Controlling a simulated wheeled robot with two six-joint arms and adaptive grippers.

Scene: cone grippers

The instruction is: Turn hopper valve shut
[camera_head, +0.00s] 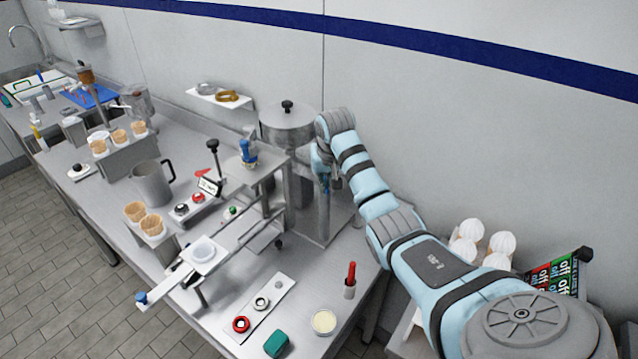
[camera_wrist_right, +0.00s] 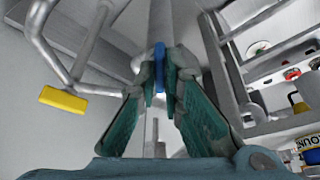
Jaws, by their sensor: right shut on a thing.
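The hopper (camera_head: 287,125) is a steel cylinder with a black-knobbed lid, standing at the back of the bench by the wall. My right arm reaches in from the right, and my right gripper (camera_head: 323,170) is beside the hopper's right side, small and partly hidden. In the right wrist view, the right gripper (camera_wrist_right: 160,88) has its teal fingers shut on a narrow blue valve handle (camera_wrist_right: 159,54). The handle points along the fingers, below a grey pipe-like part. How far the valve is turned I cannot tell. My left gripper is not in view.
A steel frame with a blue-topped part (camera_head: 248,152) stands left of the hopper. A metal jug (camera_head: 152,184), a cone holder (camera_head: 118,155) and a red-handled tool (camera_head: 350,280) are on the bench. A yellow-gripped bar (camera_wrist_right: 63,100) is left of the gripper in the wrist view.

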